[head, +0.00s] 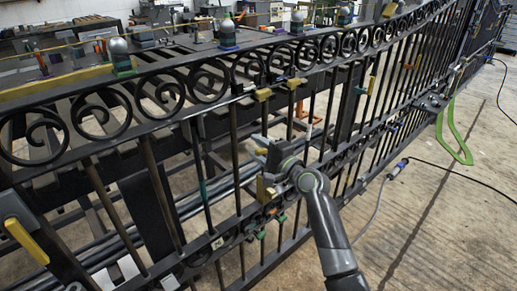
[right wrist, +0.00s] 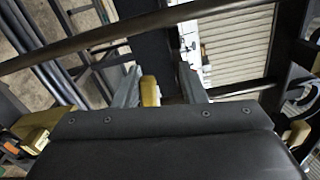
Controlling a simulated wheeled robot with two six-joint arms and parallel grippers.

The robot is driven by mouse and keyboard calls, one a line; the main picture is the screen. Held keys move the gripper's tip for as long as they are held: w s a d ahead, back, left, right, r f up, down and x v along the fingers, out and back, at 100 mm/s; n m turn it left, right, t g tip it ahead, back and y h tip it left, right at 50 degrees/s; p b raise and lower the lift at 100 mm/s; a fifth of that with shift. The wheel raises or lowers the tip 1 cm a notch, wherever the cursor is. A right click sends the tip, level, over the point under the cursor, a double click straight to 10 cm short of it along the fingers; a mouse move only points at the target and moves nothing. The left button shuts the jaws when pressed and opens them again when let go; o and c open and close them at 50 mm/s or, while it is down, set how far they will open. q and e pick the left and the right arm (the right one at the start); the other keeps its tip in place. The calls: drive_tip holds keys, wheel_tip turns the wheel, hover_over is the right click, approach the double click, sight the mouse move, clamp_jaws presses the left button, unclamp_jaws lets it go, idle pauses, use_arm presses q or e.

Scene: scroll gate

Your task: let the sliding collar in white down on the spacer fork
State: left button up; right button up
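My right gripper (head: 259,147) is at the gate's bars, left of the picture's centre-right, with its arm coming up from below. In the right wrist view its two grey fingers (right wrist: 160,88) stand apart. A yellow piece (right wrist: 150,91) shows between them, close to the left finger; I cannot tell whether it touches. A slim pale sleeve (head: 309,131), possibly the white collar, shows on a bar right of the gripper. I cannot make out the spacer fork for certain among the small fittings. My left gripper is not in view.
The dark scroll gate (head: 230,75) runs across the picture, with upright bars close around my gripper. Yellow clamps (head: 263,94) sit on its rail, and another (head: 26,241) at the left. A green hoop (head: 453,135) and cables lie by the open floor at right.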

drive_tip(key=shift+s+d, duration=0.1)
drive_tip(key=shift+s, duration=0.05)
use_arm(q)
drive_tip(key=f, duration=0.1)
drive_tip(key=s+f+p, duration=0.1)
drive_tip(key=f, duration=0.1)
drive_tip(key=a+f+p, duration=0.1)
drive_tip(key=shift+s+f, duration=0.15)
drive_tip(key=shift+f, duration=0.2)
use_arm(e)
drive_tip(key=v, duration=1.7)
